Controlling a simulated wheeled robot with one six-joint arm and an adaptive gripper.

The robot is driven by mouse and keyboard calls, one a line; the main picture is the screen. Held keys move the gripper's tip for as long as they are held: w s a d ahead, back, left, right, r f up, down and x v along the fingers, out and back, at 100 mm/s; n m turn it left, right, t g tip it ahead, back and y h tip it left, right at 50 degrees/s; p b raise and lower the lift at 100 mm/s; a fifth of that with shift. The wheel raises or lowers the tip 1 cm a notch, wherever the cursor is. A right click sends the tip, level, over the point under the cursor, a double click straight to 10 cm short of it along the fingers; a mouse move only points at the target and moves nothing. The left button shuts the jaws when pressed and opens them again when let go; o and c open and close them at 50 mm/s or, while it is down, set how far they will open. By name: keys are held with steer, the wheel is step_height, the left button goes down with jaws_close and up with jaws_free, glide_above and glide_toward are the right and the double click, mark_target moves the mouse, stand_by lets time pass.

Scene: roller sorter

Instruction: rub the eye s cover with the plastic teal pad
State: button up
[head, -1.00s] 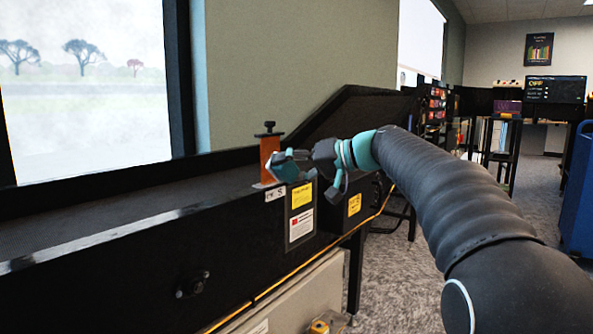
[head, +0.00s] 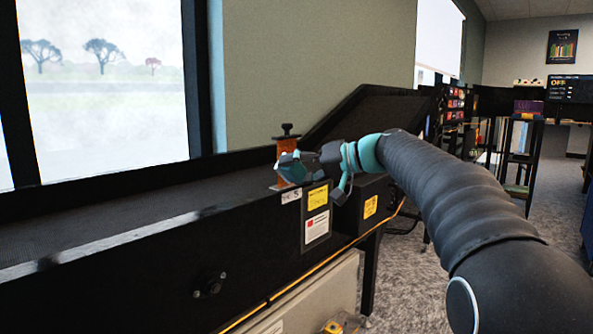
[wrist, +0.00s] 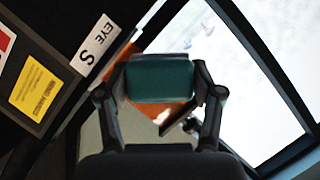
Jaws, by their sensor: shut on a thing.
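The eye S is an orange upright block (head: 286,147) with a black knob on top, on the near rim of the black conveyor. Its "EYE S" label (head: 291,196) sits just below, and the label also shows in the wrist view (wrist: 95,45). My gripper (head: 296,170) is shut on the teal pad (wrist: 160,78), held between its two fingers. In the head view the pad overlaps the lower part of the orange block. In the wrist view orange shows behind and beside the pad. I cannot tell whether they touch; the cover's face is mostly hidden.
The black conveyor wall (head: 130,270) runs along the left, with yellow and white notices (head: 317,212) below the eye. A raised black chute (head: 365,115) stands behind my gripper. A yellow cable runs along the lower edge. Carpeted floor is open at right.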

steer(key=shift+w+a+p, duration=0.35)
steer(key=shift+w+a, duration=0.15)
steer(key=shift+a, duration=0.15)
stand_by(0.3)
steer(key=shift+w, duration=0.1)
steer(key=shift+w+d+r+p, duration=0.1)
steer(key=shift+w+d+p, duration=0.65)
steer(key=shift+w+d, duration=0.3)
steer(key=w+d+p, duration=0.1)
steer(key=w+d, duration=0.1)
steer(key=w, duration=0.1)
steer(key=shift+p, duration=0.35)
steer(key=shift+s, duration=0.1)
